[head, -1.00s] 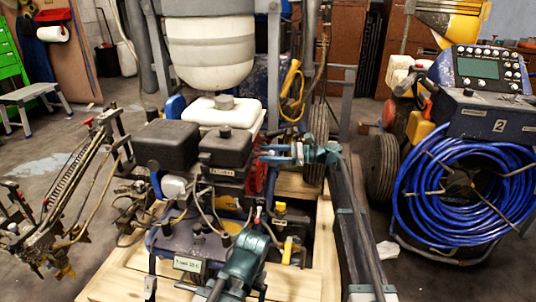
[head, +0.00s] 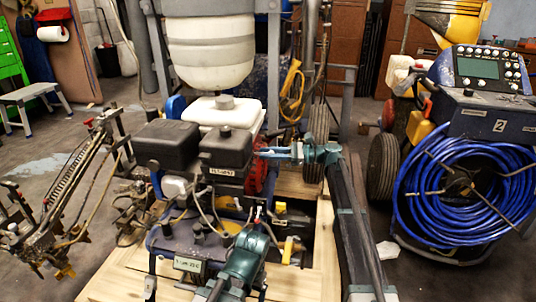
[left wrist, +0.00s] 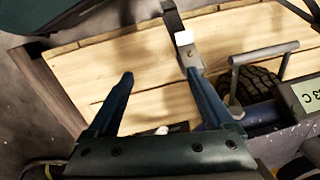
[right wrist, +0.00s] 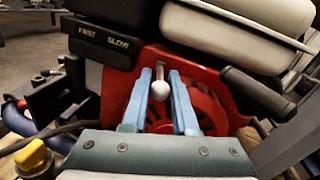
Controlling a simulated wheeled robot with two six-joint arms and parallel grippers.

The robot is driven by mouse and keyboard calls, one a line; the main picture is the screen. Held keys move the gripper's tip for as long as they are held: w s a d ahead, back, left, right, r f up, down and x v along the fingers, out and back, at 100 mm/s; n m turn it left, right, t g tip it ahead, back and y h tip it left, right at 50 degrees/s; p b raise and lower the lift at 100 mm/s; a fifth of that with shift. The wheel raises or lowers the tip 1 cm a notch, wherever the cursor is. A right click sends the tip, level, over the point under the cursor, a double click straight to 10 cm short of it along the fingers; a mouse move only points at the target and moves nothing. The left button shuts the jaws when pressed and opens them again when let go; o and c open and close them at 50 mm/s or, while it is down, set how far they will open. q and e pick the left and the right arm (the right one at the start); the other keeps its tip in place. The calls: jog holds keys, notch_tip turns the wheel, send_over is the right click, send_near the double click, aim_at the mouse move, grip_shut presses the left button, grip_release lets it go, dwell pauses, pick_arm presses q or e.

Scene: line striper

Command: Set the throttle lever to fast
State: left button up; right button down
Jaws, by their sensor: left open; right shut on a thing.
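The throttle lever (right wrist: 160,90) has a pale rounded knob and stands in front of the red engine housing (right wrist: 115,92) in the right wrist view. A black block (right wrist: 100,38) marked FAST and SLOW is above and left of it. FAST is the left word. My right gripper (head: 262,153) reaches in from the right at the engine. Its blue fingers (right wrist: 160,88) are shut on the lever knob, one on each side. My left gripper (left wrist: 156,75) is open and empty over wooden boards, its right finger beside a white-tipped metal part (left wrist: 185,42).
The engine sits on a wooden pallet (head: 120,285) below a white tank (head: 212,50). A yellow cap (right wrist: 33,157) and a black handle (right wrist: 255,95) flank the right gripper. A blue hose reel (head: 430,195) stands at the right.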

jog(key=shift+s+t, duration=0.1)
jog(key=shift+t, duration=0.2)
dwell(0.5)
jog(key=shift+s+a+m+t+h, duration=0.1)
jog(key=shift+s+m+t+h, duration=0.3)
jog(key=shift+m+t, duration=0.75)
jog(key=shift+s+a+m+t+h, duration=0.15)
jog(key=shift+s+m+t+h, duration=0.5)
jog(key=shift+t, duration=0.85)
jog(key=shift+s+a+m+t+h, duration=0.1)
jog(key=shift+s+m+t+h, duration=0.1)
jog(key=shift+m+t, duration=1.05)
jog(key=shift+t, duration=0.4)
jog(key=c, duration=0.7)
grip_release()
